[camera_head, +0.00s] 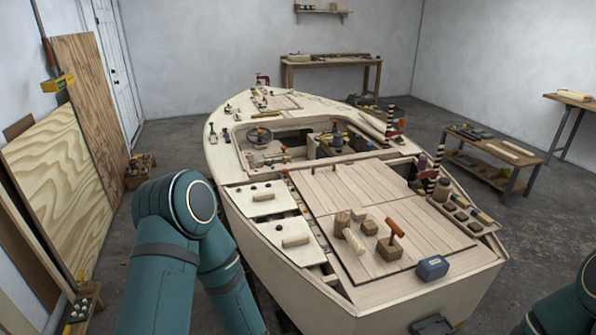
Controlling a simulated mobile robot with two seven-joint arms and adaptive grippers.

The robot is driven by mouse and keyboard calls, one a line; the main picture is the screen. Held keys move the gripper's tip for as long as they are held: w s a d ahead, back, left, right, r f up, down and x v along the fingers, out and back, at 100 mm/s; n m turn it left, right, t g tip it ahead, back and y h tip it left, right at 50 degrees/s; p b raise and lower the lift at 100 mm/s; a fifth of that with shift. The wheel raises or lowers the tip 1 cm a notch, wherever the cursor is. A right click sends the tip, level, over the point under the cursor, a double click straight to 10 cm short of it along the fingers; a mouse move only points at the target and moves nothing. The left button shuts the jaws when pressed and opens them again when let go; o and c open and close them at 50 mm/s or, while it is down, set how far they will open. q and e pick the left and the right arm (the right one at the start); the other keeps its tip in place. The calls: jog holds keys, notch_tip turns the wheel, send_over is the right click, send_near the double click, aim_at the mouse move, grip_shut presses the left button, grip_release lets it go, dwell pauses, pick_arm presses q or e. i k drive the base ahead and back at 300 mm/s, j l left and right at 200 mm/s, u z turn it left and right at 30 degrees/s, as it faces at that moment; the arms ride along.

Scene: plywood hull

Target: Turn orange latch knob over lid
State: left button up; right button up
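Two pale lids lie on the left side of the plywood hull: a rear lid (262,207) and a front lid (283,228), each with a pale bar handle and small dark knobs near its edges. An orange-brown handle (395,228) stands on a wooden block on the planked deck; I cannot tell whether it is the latch knob. Other knobs are too small for me to tell which one is the orange latch. My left arm comes in at the lower left, with its gripper out of sight. Only a piece of my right arm shows at the lower right corner.
Wooden blocks and a mallet-like piece (350,236) lie on the planked deck (340,190). A blue box (432,268) sits at the near edge. Plywood sheets (60,185) lean at left. A low bench (490,155) stands at right, with open floor around the hull.

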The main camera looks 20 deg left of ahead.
aim_at(284, 173)
jog(key=j+z, duration=0.3)
jog(key=j, duration=0.15)
jog(key=j+z, duration=0.25)
jog(key=j, duration=0.2)
jog(key=j+z, duration=0.15)
jog(key=j, duration=0.3)
jog(key=i+j+z, duration=0.2)
jog(key=j, duration=0.3)
jog(key=j+u, duration=0.1)
jog(key=j, duration=0.85)
jog(key=j+z, duration=0.15)
jog(key=j, duration=0.8)
jog(key=k, duration=0.05)
